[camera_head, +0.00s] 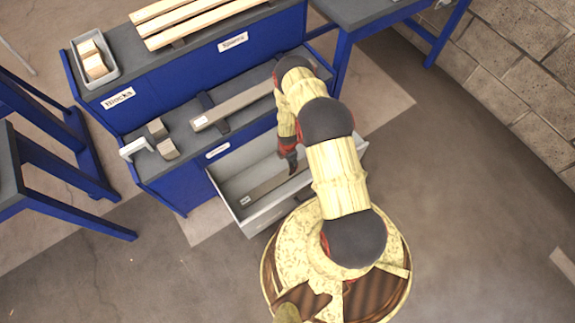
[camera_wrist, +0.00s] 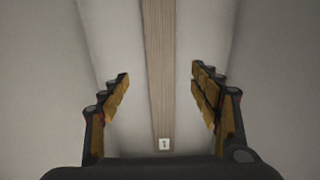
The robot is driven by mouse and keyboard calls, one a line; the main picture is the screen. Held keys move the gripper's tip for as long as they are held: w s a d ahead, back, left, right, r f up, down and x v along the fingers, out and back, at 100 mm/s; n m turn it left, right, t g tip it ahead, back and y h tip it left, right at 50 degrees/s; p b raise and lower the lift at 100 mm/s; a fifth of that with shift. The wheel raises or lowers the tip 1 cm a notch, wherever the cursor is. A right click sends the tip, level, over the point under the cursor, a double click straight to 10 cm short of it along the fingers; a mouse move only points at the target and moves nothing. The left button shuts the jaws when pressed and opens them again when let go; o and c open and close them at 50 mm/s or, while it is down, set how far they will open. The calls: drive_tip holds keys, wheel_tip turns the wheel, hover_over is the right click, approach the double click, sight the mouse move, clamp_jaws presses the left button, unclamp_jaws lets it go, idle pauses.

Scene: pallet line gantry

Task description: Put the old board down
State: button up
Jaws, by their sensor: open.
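A greyish-brown board (camera_head: 265,187) with a small white tag lies lengthwise on the floor of an open grey drawer (camera_head: 249,223). In the wrist view the board (camera_wrist: 159,70) runs between my two fingers, with its white tag near the bottom. My gripper (camera_wrist: 160,82) is open, with a gap on both sides of the board and no finger touching it.
Another tagged board (camera_head: 240,103) lies across dark supports on the blue bench above the drawer. Grey-brown blocks (camera_head: 167,149) and a white bracket (camera_head: 136,148) sit at its left. Pale boards (camera_head: 190,22) and a bin of blocks (camera_head: 97,69) are on the rear shelf.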

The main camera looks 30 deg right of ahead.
wheel_tip(320, 180, up, 11)
drive_tip(key=p, duration=0.3)
drive_tip(key=shift+f+p, duration=0.2)
drive_tip(key=shift+p, duration=0.1)
